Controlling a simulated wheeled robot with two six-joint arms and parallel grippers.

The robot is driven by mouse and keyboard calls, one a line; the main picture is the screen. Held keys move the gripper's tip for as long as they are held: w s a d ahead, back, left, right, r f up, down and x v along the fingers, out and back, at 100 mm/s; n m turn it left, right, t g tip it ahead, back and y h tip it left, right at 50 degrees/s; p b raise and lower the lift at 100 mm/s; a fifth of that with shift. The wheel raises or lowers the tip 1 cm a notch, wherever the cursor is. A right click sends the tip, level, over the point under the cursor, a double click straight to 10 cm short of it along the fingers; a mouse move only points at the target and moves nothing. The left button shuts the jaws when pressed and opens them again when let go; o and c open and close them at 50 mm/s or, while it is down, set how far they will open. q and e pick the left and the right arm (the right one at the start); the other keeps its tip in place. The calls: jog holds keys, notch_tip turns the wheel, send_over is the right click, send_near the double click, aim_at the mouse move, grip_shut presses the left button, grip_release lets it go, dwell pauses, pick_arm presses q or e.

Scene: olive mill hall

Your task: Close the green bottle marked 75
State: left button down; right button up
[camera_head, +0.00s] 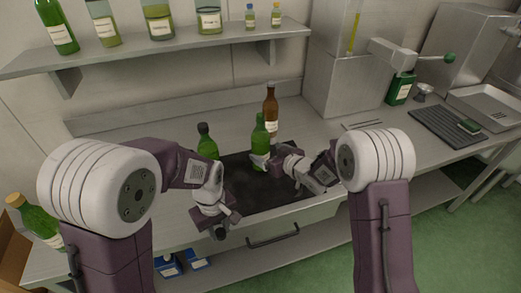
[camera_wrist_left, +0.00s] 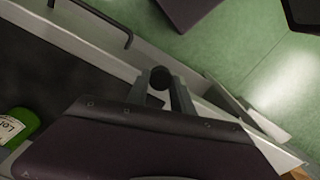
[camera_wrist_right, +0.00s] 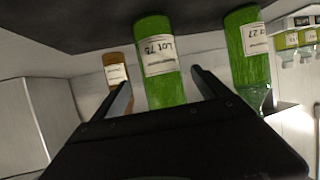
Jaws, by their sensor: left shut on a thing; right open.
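The green bottle marked Lot 75 (camera_wrist_right: 160,62) stands upright on the dark mat in the head view (camera_head: 259,142); its neck top looks green and bare. My right gripper (camera_head: 265,163) is open, its fingers on either side of this bottle in the right wrist view (camera_wrist_right: 160,85). My left gripper (camera_head: 225,227) is shut on a small dark round cap (camera_wrist_left: 161,78), held near the counter's front edge, left of and nearer than the bottle. Another green bottle marked 27 (camera_wrist_right: 247,45), dark-topped in the head view (camera_head: 207,143), stands to the left, partly behind my left arm.
A brown bottle (camera_head: 271,105) stands behind the Lot 75 bottle. The dark mat (camera_head: 240,190) lies along the counter front, above a drawer handle (camera_head: 272,236). A shelf (camera_head: 150,55) with several bottles hangs behind. A grooved tray (camera_head: 447,130) lies at right.

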aim_at(256, 145)
pick_arm(q)
jog(key=shift+s+a, duration=0.15)
jog(key=shift+a, duration=0.05)
pick_arm(e)
jog(key=shift+a, duration=0.3)
pick_arm(q)
jog(key=shift+d+r, duration=0.1)
pick_arm(e)
jog(key=shift+x, duration=1.1)
pick_arm(q)
jog(key=shift+r, duration=0.1)
pick_arm(e)
jog(key=shift+w, duration=0.15)
pick_arm(q)
jog(key=shift+r+p, duration=0.4)
jog(key=shift+p, duration=0.2)
pick_arm(e)
jog(key=x, duration=0.5)
jog(key=shift+w+r, duration=0.1)
jog(key=shift+r, duration=0.2)
jog(key=c, duration=1.8)
jog(key=shift+r, duration=0.15)
grip_shut()
jog(key=shift+r, duration=0.2)
